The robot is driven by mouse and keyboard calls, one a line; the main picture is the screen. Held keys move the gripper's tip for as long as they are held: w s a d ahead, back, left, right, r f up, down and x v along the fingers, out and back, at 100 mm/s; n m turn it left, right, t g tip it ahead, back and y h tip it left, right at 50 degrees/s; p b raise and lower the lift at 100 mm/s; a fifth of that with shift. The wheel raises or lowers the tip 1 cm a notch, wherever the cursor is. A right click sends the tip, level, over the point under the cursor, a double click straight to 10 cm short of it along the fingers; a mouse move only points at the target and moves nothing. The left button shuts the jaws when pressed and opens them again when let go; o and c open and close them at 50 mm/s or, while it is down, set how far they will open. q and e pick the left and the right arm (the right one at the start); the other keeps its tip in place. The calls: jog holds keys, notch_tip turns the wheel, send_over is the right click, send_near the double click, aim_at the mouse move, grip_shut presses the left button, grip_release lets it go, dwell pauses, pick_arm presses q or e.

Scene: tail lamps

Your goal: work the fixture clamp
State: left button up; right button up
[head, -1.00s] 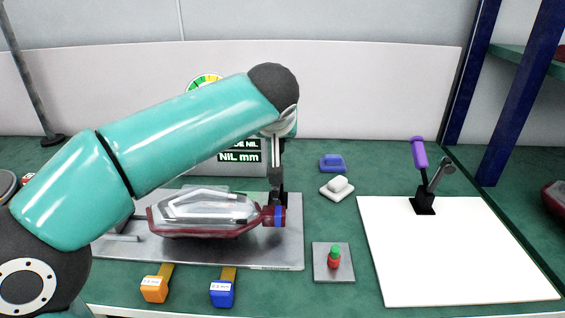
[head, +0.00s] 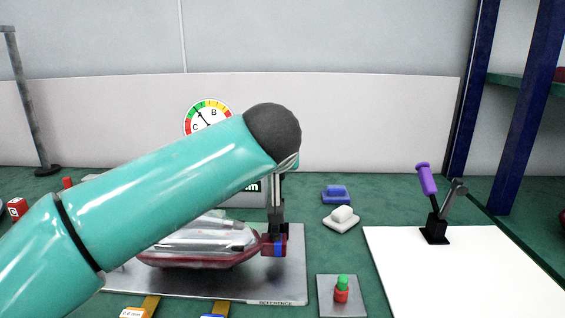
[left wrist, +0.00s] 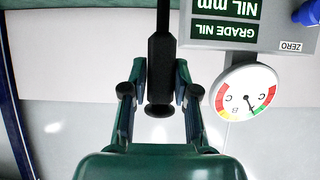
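My left arm crosses the head view from the left, and my left gripper (head: 277,203) points down at the right end of the fixture plate (head: 285,285). In the left wrist view my left gripper (left wrist: 158,85) has its two fingers close on either side of a black upright clamp handle (left wrist: 161,55) with a round end, and appears shut on it. Below it in the head view is a red block with a blue band (head: 274,246). A clear and dark-red tail lamp (head: 205,250) lies on the plate, partly behind my arm. My right gripper is not in view.
A grey display box (left wrist: 245,25) and a dial gauge (head: 208,116) stand behind. A purple-handled lever (head: 427,180) stands by a white sheet (head: 455,275). A red-green button (head: 342,288) sits on a small grey plate. Blue and white pieces lie behind it.

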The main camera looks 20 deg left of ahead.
pick_arm(q)
jog(key=o, duration=0.4)
jog(key=shift+w+d+f, duration=0.1)
jog(key=shift+c, duration=0.2)
jog(key=v, duration=1.2)
